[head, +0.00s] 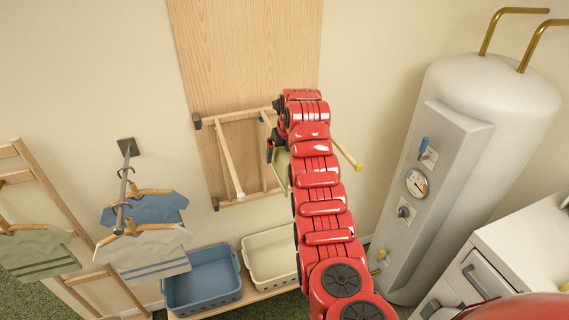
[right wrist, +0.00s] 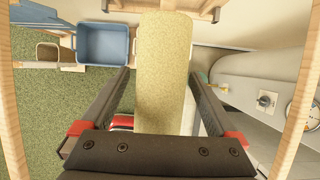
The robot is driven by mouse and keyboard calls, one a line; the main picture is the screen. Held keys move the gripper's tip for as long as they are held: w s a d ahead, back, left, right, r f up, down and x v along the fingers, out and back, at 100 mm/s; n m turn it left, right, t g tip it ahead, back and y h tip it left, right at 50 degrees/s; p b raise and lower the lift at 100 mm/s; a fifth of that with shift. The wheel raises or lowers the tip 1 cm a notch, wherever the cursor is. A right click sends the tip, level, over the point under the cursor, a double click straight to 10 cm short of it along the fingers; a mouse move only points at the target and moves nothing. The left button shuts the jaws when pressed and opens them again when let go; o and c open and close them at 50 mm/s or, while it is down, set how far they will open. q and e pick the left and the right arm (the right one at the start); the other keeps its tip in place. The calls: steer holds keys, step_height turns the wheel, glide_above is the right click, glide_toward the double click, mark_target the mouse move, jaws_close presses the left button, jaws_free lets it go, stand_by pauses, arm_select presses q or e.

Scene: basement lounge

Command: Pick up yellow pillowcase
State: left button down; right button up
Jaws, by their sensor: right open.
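The yellow pillowcase (right wrist: 162,65) hangs as a pale yellow strip of cloth in the middle of the right wrist view. In the head view only a small part of the pillowcase (head: 282,168) shows, beside my red right arm, which hides the rest. My right gripper (right wrist: 159,73) is open, with one finger on each side of the cloth in the wrist view. I cannot tell whether the fingers touch it. In the head view the right gripper (head: 271,150) is at the wooden wall rack, partly hidden by the arm. My left gripper is not in view.
The wooden rack (head: 231,165) has bars sticking out from a wood panel (head: 245,60). A blue basket (head: 203,280) and a cream basket (head: 270,258) stand below. Hanging shirts (head: 148,252) are at left. A white tank (head: 480,120) stands close on the right.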

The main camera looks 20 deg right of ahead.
steer(key=shift+f+b, duration=0.15)
steer(key=shift+b, duration=0.25)
steer(key=shift+c, duration=0.3)
jaws_close()
stand_by(0.5)
